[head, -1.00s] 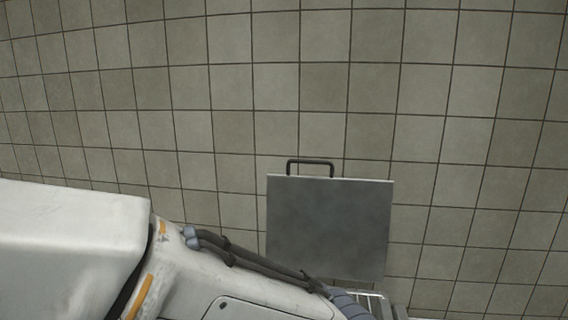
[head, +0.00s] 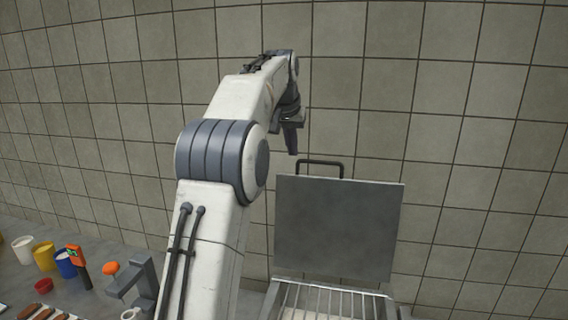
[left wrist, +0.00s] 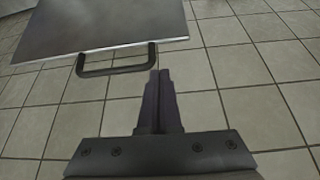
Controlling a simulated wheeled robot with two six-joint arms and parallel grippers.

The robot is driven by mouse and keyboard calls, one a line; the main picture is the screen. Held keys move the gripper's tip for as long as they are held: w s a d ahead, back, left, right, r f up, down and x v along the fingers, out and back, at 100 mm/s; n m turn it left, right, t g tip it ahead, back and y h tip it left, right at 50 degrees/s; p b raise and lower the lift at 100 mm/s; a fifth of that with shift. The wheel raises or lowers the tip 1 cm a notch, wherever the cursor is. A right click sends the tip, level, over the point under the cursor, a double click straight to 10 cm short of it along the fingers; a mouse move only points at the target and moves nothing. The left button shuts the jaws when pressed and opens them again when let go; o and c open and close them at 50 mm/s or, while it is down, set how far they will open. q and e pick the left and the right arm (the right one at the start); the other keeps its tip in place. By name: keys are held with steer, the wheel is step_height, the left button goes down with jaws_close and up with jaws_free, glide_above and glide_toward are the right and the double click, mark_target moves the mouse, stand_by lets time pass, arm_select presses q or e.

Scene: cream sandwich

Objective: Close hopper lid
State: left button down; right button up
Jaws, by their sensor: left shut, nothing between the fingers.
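The hopper lid (head: 338,228) is a flat grey metal plate standing raised above the hopper, with a dark bar handle (head: 320,163) on its top edge. The hopper (head: 330,303) below shows its wire rack and a pale content, partly cut off by the frame. My left gripper (head: 291,152) is shut and empty, pointing down just left of the handle and slightly above it. In the left wrist view the shut fingers (left wrist: 158,82) are close to the handle (left wrist: 118,68), with the lid (left wrist: 100,25) beyond. I cannot tell whether they touch. My right gripper is not in view.
A tiled wall (head: 450,110) rises behind. On the lower left counter stand a white cup (head: 22,250), a yellow cup (head: 44,257), a blue cup (head: 65,264), an orange device (head: 75,257) and a grey stand (head: 135,280). The area right of the lid is clear.

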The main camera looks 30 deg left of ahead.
arm_select(q)
steer(key=a, duration=0.1)
steer(key=a+r, duration=0.1)
steer(key=a, duration=0.1)
steer(key=shift+w+a+n, duration=0.1)
steer(key=shift+w+n, duration=0.05)
steer(key=shift+n, duration=0.15)
steer(key=shift+w+a+f, duration=0.1)
steer(key=shift+a+f, duration=0.05)
steer(key=shift+f, duration=0.15)
step_height(320, 180, down, 7)
steer(key=p, duration=0.1)
steer(key=shift+w+p, duration=0.3)
steer(key=shift+f, duration=0.1)
